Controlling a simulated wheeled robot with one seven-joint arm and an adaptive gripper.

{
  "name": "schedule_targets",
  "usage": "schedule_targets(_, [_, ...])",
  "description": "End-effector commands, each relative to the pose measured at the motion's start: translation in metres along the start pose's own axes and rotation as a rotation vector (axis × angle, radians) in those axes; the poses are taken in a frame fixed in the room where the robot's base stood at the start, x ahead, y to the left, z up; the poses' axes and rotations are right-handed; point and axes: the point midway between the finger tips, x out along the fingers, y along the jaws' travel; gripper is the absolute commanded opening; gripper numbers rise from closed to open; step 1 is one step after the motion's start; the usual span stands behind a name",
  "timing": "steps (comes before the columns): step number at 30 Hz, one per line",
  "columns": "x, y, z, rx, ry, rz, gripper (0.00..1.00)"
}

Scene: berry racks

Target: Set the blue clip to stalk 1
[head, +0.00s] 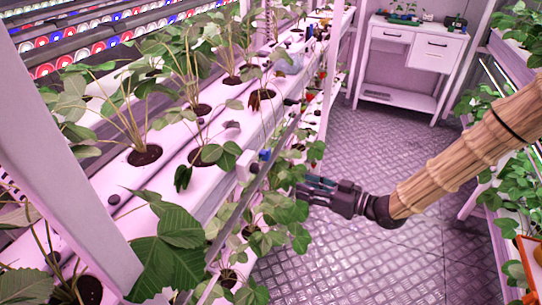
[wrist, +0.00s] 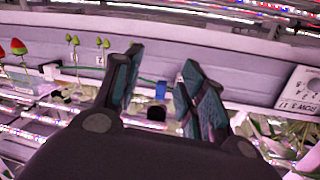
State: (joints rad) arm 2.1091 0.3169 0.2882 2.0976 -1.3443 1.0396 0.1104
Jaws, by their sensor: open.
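The small blue clip (head: 264,155) sits on the edge of the white rack's rail in the head view. In the wrist view the blue clip (wrist: 160,90) shows between the two fingers, beyond their tips and apart from them. My gripper (head: 303,186) is right of the rack and a little right of the clip, pointing left toward the rail. In the wrist view my gripper (wrist: 158,75) has its fingers spread with nothing between them. Several plant stalks rise from dark holes in the rack; I cannot tell which is stalk 1.
A small dark piece (wrist: 156,113) is beside the clip. A white label card (wrist: 300,92) is at the right of the wrist view. Red strawberries (wrist: 18,48) hang at left. Leaves (head: 285,215) hang below my gripper. The aisle floor (head: 400,140) is clear; a white cabinet (head: 408,60) stands behind.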

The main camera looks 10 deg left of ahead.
Motion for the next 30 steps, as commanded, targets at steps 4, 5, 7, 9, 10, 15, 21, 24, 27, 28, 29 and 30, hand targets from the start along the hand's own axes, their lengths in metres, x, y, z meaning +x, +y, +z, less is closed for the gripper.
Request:
schedule_targets(4, [0.003,-0.003,-0.049,-0.117,0.078,-0.096,0.41])
schedule_targets(5, [0.003,-0.004,-0.055,-0.132,0.087,-0.11,0.41])
schedule_targets(7, [0.003,-0.005,-0.064,-0.159,0.102,-0.133,0.41])
schedule_targets(9, [0.004,-0.007,-0.07,-0.175,0.11,-0.148,0.41])
schedule_targets(10, [0.005,-0.007,-0.071,-0.178,0.112,-0.151,0.41])
schedule_targets(15, [0.018,-0.01,-0.074,-0.181,0.114,-0.155,0.41])
schedule_targets(21, [0.049,-0.015,-0.078,-0.179,0.113,-0.154,0.41])
schedule_targets(24, [0.065,-0.018,-0.079,-0.179,0.113,-0.155,0.41])
schedule_targets(27, [0.08,-0.02,-0.08,-0.18,0.112,-0.153,0.41])
schedule_targets(28, [0.084,-0.021,-0.081,-0.18,0.112,-0.154,0.41])
schedule_targets(29, [0.088,-0.022,-0.081,-0.18,0.113,-0.154,0.41])
schedule_targets(30, [0.092,-0.023,-0.081,-0.179,0.113,-0.154,0.41])
